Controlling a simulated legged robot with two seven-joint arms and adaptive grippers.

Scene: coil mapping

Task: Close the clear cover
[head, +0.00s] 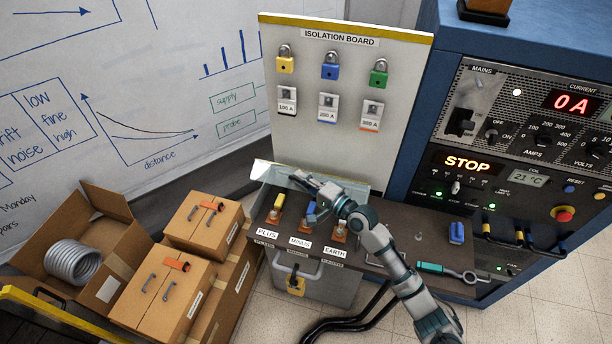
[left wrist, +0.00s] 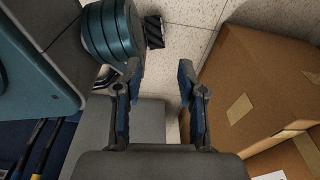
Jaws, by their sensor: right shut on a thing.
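The clear cover (head: 268,174) stands raised and tilted at the back of the grey terminal box (head: 352,255), below the isolation board. My right gripper (head: 298,178) reaches in from the lower right and is shut at the cover's upper edge. The gripper hides part of the cover. Under it sit terminals labelled PLUS, MINUS and EARTH, with a yellow plug (head: 279,202) and a blue plug (head: 311,209). My left gripper (left wrist: 157,85) shows only in the left wrist view, open and empty above the floor.
Cardboard boxes (head: 205,222) stand left of the terminal box; an open one holds a metal coil (head: 73,262). A blue power cabinet (head: 415,140) rises at right. A ratchet tool (head: 447,270) and blue padlock (head: 457,232) lie on the shelf.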

